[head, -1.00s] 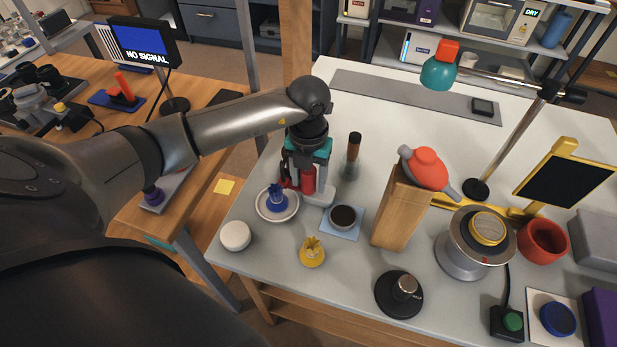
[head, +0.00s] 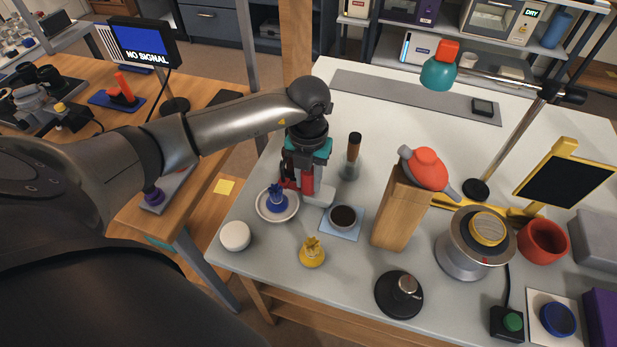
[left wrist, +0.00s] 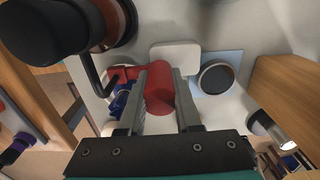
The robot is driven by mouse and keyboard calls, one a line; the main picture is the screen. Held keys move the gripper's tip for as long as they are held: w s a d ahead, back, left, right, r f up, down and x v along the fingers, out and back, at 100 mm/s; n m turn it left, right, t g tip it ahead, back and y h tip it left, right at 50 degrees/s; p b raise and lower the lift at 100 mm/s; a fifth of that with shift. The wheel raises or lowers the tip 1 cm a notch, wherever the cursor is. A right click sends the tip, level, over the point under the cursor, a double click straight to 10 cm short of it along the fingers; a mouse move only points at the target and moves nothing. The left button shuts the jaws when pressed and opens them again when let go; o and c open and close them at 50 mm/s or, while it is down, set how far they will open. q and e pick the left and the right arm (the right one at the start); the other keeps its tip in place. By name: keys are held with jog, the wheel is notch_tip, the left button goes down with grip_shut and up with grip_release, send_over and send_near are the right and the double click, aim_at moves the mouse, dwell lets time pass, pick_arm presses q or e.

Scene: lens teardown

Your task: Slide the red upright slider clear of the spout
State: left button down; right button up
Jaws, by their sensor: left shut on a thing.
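The red upright slider (head: 307,183) is a red cylinder standing on a pale base (head: 319,195). It also shows between the fingers in the left wrist view (left wrist: 160,92). My left gripper (head: 304,176) reaches down from above and is shut on it. A red spout part (left wrist: 124,74) lies just left of the slider in the left wrist view, over a blue piece (left wrist: 120,103). In the head view the blue piece (head: 277,200) sits on a white saucer (head: 263,214). The gripper partly hides the spout, so any gap to the slider is unclear. My right gripper is out of view.
A brown-topped vial (head: 352,157) stands right of the gripper. A dark-filled cup (head: 343,216) on a blue mat, a yellow crown-shaped piece (head: 312,253) and a white round lid (head: 235,236) stand in front. A tall wooden block (head: 397,215) is farther right.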

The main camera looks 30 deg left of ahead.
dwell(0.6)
pick_arm(q)
jog(key=d, duration=0.1)
jog(key=w+d, duration=0.1)
jog(key=d, duration=0.1)
jog(key=shift+d, duration=0.15)
jog(key=c, duration=0.6)
grip_release()
jog(key=shift+s, duration=0.1)
notch_tip(320, 180, up, 15)
jog(key=p, duration=0.2)
jog(key=shift+r+p, duration=0.15)
jog(key=shift+p, duration=0.2)
